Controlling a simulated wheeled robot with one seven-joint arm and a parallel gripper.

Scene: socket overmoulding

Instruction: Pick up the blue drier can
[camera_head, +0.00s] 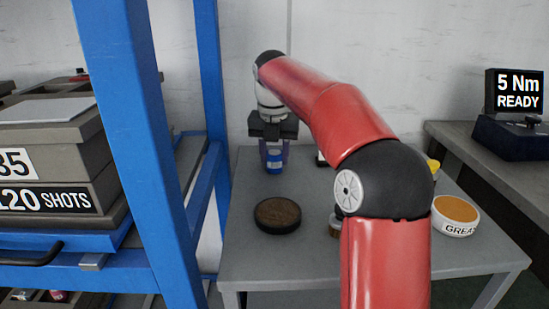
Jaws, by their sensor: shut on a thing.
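The blue drier can (274,163) is at the back left of the grey table, upright as far as I can see. My gripper (274,143) comes down on it from above and is shut on it. The dark gripper body hides the can's top, and the fingers cover part of its sides. I cannot tell whether the can's base touches the table.
On the grey table (300,250) are a round dark dish (278,214) and a white grease tub (456,214). My red arm hides the table's middle. A blue rack post (125,120) stands close on the left. A display reading "5 Nm READY" (516,92) stands at right.

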